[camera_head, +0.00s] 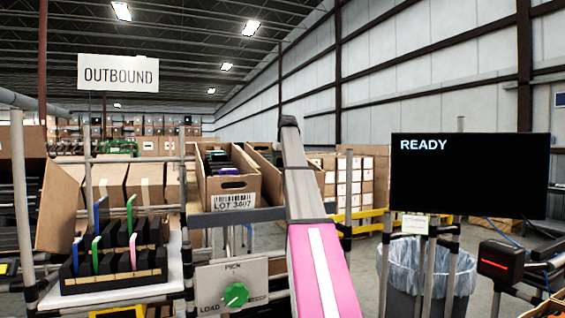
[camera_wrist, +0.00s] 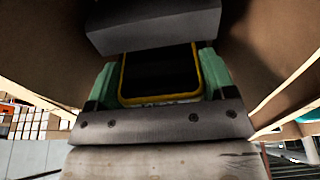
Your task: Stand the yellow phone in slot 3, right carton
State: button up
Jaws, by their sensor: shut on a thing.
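In the wrist view my gripper (camera_wrist: 157,82) has green fingers shut on the yellow phone (camera_wrist: 160,72), one finger at each side. The phone shows a dark face with a yellow rim. Brown carton walls (camera_wrist: 38,50) rise on both sides of the gripper, so it is in or just over a carton. In the head view the right carton (camera_head: 262,152) is partly hidden behind my arm, and my gripper and the phone are hidden there. I cannot make out slot 3, nor whether the phone touches anything below.
The left carton (camera_head: 220,187), marked LOT 3607, holds dark items and stands close beside the right one. A black rack (camera_head: 110,277) with blue, green and pink phones is at left. A dark grey block (camera_wrist: 150,28) lies close beyond the phone. A READY screen (camera_head: 470,175) stands at right.

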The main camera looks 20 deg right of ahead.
jog(key=shift+f, duration=0.3)
jog(key=o, duration=0.8)
jog(key=shift+w, duration=0.1)
jog(key=shift+a, duration=0.1)
jog(key=shift+r, duration=0.55)
jog(key=v, duration=1)
jog(key=shift+s+d, duration=0.2)
jog(key=shift+s, duration=0.1)
